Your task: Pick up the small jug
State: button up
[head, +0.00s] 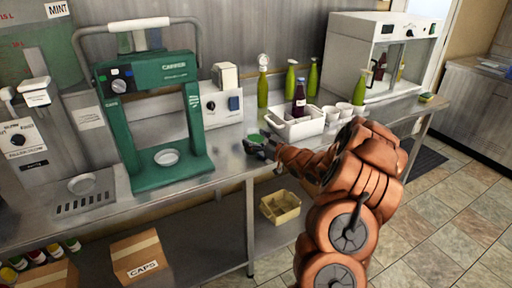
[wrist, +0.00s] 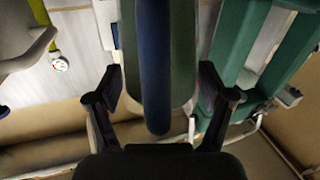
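My gripper (head: 260,147) is at the front edge of the steel counter, right of the green machine. A small green thing (head: 256,138) shows at its fingers in the head view. In the wrist view, a large grey-green body with a dark blue upright strip (wrist: 156,70) fills the space between the two fingers of my gripper (wrist: 163,92). It may be the small jug, but I cannot tell for certain. The fingers are wide apart on either side of it. Whether they press on it cannot be told. Its far side and base are hidden.
A green Carrier machine (head: 150,110) stands left on the counter (head: 225,165). A white crate (head: 284,126) with a dark bottle (head: 299,100) and white cups (head: 338,112) is just behind my gripper. Green bottles (head: 262,88) stand behind it. A yellow bin (head: 280,207) is below.

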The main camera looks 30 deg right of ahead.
jog(key=c, duration=1.1)
jog(key=shift+r, duration=0.15)
